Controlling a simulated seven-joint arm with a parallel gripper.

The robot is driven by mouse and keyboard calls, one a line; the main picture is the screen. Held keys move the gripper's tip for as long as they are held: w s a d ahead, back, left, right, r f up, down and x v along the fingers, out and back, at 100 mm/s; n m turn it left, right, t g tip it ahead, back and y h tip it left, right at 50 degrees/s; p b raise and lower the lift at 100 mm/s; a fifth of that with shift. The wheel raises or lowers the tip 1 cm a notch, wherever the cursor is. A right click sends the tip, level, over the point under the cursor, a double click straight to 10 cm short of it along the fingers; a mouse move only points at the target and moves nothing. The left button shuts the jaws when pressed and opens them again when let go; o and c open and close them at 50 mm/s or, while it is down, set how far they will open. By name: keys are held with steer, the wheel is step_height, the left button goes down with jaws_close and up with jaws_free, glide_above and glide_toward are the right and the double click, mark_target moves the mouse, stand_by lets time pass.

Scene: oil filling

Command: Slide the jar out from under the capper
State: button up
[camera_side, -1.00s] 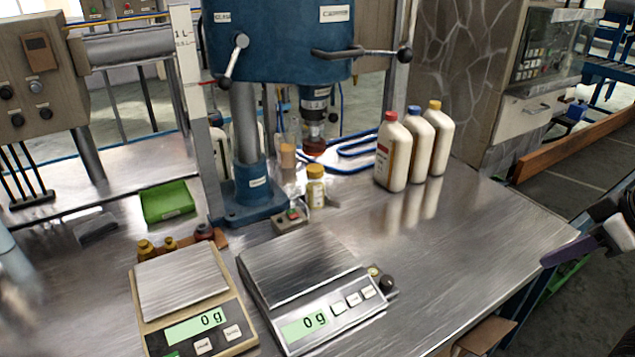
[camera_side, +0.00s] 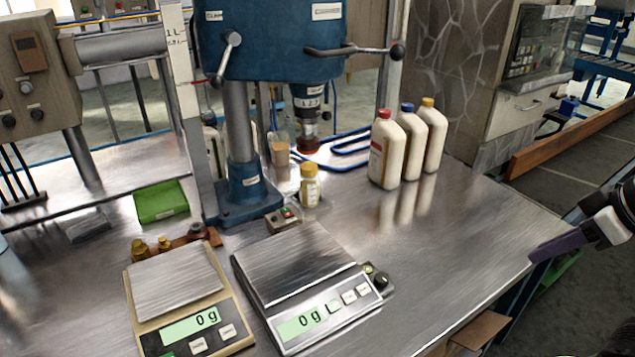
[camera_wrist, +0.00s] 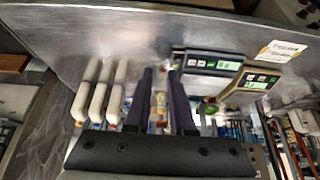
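The jar (camera_side: 309,187), small with a yellow cap and pale label, stands upright on the steel table below the spindle and reddish chuck of the blue capper (camera_side: 270,40). Whether it is exactly under the chuck I cannot tell. My gripper (camera_side: 540,250) is at the right edge, past the table's right side and well apart from the jar; only part of it shows. In the wrist view, my gripper's (camera_wrist: 160,72) two purple fingers are apart with nothing held. The jar (camera_wrist: 161,112) shows between them, in the distance.
Three white bottles (camera_side: 388,152) with red, blue and yellow caps stand right of the jar. Two scales (camera_side: 305,270) reading 0 g sit in front. A small control box (camera_side: 283,219) sits near the jar's front left. The table's right side is clear.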

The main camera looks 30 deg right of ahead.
steer(key=o, duration=0.9)
steer(key=w+r+t, duration=0.2)
steer(key=w+r, duration=0.1)
steer(key=w, duration=0.1)
steer(key=w+r+t, duration=0.2)
steer(key=w+r, duration=0.2)
steer(key=shift+d+r+t, duration=0.1)
steer(key=shift+r+t, duration=0.2)
steer(key=shift+t, duration=0.1)
steer(key=shift+o, duration=0.8)
steer(key=w+r+t, duration=0.4)
steer(key=w+r, duration=0.4)
steer(key=w, duration=0.4)
steer(key=shift+r+t, duration=0.3)
steer(key=w+a+f+n+t+y, duration=0.1)
steer(key=w+f+t, duration=0.15)
steer(key=w, duration=0.85)
steer(key=w+a+f+n+t+y, duration=0.1)
steer(key=w+t, duration=0.2)
steer(key=w, duration=0.7)
steer(key=w+f+g, duration=0.1)
steer(key=w+f, duration=0.1)
steer(key=f, duration=1.3)
steer(key=w+f+g, duration=0.2)
steer(key=w+f, duration=0.1)
steer(key=f, duration=1.2)
steer(key=shift+w+a+f+y, duration=0.25)
steer(key=shift+a+y, duration=0.15)
steer(key=shift+w, duration=0.15)
